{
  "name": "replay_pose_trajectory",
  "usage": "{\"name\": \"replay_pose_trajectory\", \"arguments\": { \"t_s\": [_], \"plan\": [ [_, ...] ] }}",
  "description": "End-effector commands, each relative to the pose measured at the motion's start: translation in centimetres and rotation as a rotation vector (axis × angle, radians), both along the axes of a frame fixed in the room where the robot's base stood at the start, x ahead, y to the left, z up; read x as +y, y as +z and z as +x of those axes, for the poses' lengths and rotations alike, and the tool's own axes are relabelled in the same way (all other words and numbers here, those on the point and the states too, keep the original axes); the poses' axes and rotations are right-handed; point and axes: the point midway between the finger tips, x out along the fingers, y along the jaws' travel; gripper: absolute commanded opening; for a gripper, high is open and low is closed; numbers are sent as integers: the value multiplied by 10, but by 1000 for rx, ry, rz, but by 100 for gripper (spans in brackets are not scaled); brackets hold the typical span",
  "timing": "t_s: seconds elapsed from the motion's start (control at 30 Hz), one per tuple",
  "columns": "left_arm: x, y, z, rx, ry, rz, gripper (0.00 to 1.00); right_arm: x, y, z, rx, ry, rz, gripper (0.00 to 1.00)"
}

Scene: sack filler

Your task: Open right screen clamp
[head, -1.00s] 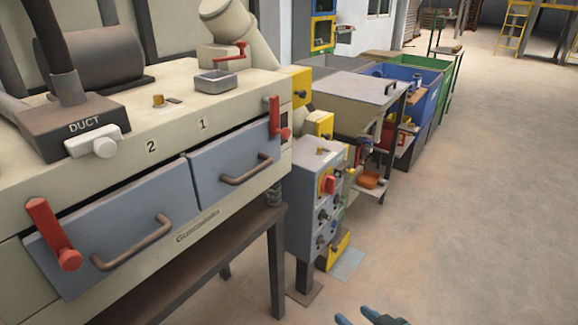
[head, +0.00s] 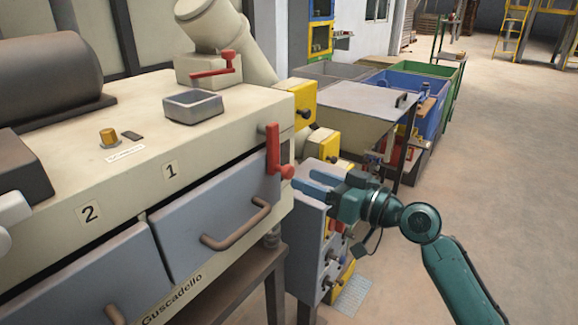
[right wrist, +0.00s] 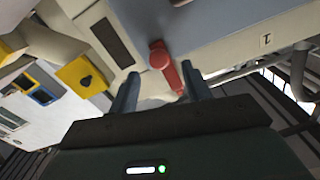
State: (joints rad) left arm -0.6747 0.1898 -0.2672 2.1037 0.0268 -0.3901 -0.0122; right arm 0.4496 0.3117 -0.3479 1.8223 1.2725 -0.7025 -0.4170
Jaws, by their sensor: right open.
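The right screen clamp (head: 272,148) is a red lever with a round red knob, upright at the right end of the machine's front, beside grey screen front 1 (head: 205,225). My right gripper (head: 310,181) is open, with its blue fingers pointing left at the clamp's knob, just to its right. In the right wrist view the red clamp (right wrist: 164,62) shows ahead, between the two spread fingers (right wrist: 160,88) and partly beyond them. I cannot tell whether the fingers touch it.
Screen front 1 has a brown handle (head: 236,226). A grey tray (head: 193,107) and a brass knob (head: 108,137) sit on the machine top. A grey control box (head: 308,250) stands below my right gripper. The floor (head: 510,170) on the right is clear.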

Motion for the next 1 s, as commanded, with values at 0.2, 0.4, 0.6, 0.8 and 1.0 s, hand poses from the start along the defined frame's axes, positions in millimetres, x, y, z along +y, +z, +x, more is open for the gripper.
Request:
{"name": "replay_pose_trajectory", "arguments": {
  "t_s": [0.2,0.4,0.6,0.8,1.0],
  "plan": [
    [8,1,0,20,26,9,36,32,2,23,1,0,2,48],
    [8,1,1,24,33,6,36,46,0,33,2,-1,0,48],
    [8,2,3,21,33,5,36,48,0,35,-1,-1,-1,48],
    [7,2,3,21,33,5,36,48,-1,35,-1,-1,-1,42],
    [7,2,3,21,32,6,36,47,-1,35,0,-1,0,25]
  ]
}}
